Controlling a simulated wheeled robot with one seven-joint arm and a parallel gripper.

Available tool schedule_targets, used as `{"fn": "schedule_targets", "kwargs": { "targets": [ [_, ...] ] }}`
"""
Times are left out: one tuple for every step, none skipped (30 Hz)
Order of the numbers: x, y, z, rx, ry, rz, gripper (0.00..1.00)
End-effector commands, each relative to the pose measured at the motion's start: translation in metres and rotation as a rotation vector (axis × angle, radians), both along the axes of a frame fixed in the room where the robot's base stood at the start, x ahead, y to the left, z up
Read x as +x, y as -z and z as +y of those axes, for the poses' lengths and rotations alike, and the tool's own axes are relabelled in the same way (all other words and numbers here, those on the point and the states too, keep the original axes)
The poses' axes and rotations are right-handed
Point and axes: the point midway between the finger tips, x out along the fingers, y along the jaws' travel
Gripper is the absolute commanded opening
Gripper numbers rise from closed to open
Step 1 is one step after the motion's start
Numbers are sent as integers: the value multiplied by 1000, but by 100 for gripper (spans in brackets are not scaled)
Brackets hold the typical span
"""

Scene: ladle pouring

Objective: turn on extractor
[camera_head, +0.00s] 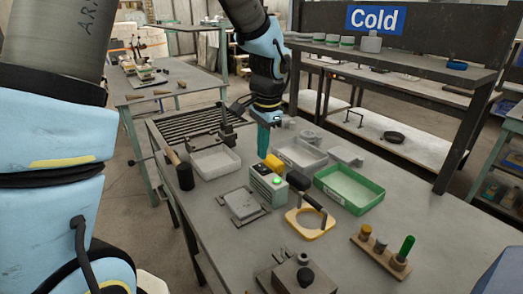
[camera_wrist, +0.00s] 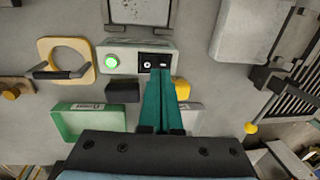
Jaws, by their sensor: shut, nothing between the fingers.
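A small grey box (camera_head: 267,187), which seems to be the extractor's control box, stands mid-table with a glowing green round light on its face. In the wrist view the box (camera_wrist: 132,58) shows the lit green light at left and a black panel with a small switch and a white round mark at right. My gripper (camera_head: 264,150) has teal fingers pointing down, above and behind the box. In the wrist view the fingers of my gripper (camera_wrist: 159,72) are together and empty, with their tips over the black panel's lower edge. I cannot tell whether they touch it.
A yellow block (camera_head: 272,163) and a dark block (camera_head: 298,180) sit close by the box. A black-headed mallet (camera_head: 184,176) lies at left.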

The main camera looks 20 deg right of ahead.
Motion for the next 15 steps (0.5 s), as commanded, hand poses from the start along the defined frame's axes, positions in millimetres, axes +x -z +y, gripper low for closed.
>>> {"fn": "schedule_targets", "kwargs": {
  "targets": [
    [1, -17, -2, 0, 0, 0, 0],
    [2, -22, -2, 0, 0, 0, 0],
    [4, -24, -3, -4, -2, -4, 0],
    [5, -30, -3, -6, -3, -5, 0],
    [6, -37, -2, -5, -3, -5, 0],
    [8, -46, -2, -5, -2, -6, 0],
    [8, -53, -2, -5, -3, -5, 0],
    [9, -59, -1, -5, -3, -4, 0],
    [10, -68, -1, -4, -1, -5, 0],
    [10, -73, -1, -4, -2, -4, 0],
    [11, -79, -1, -3, -2, -4, 0],
    [11, -86, -1, -4, -2, -4, 0],
    [11, -90, -1, -3, -1, -3, 0],
    [12, -94, -1, -3, -1, -3, 0],
    [13, -99, -1, -2, -1, -1, 0]
  ]
}}
